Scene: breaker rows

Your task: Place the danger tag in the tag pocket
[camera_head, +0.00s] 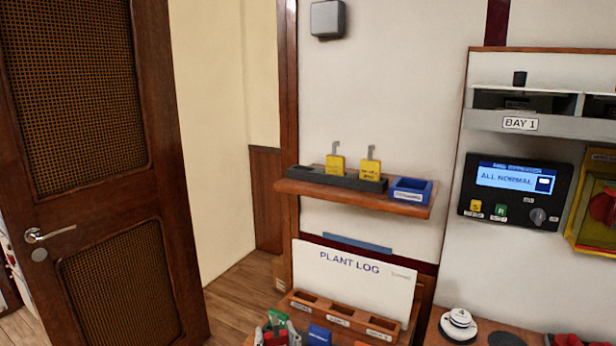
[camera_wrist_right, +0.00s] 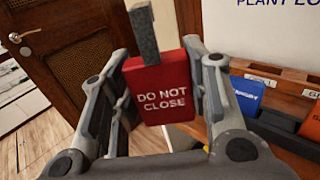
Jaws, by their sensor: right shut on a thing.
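My right gripper (camera_wrist_right: 162,88) is shut on the red danger tag (camera_wrist_right: 163,92), which reads DO NOT CLOSE. The tag hangs upright between the fingers, with a grey strap at its top. In the head view, my right gripper (camera_head: 278,328) shows at the bottom edge, with red of the tag just visible. It is left of and in front of a wooden rack (camera_head: 345,315) with three labelled slots. I cannot tell which slot or holder is the tag pocket. My left gripper is not in view.
A wall shelf (camera_head: 345,195) holds two yellow tags (camera_head: 336,165) in a dark rack and a blue tray (camera_head: 411,189). A PLANT LOG board (camera_head: 355,278) stands behind the wooden rack. A blue item (camera_wrist_right: 248,96) is right of the gripper. A door (camera_head: 90,150) is at left.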

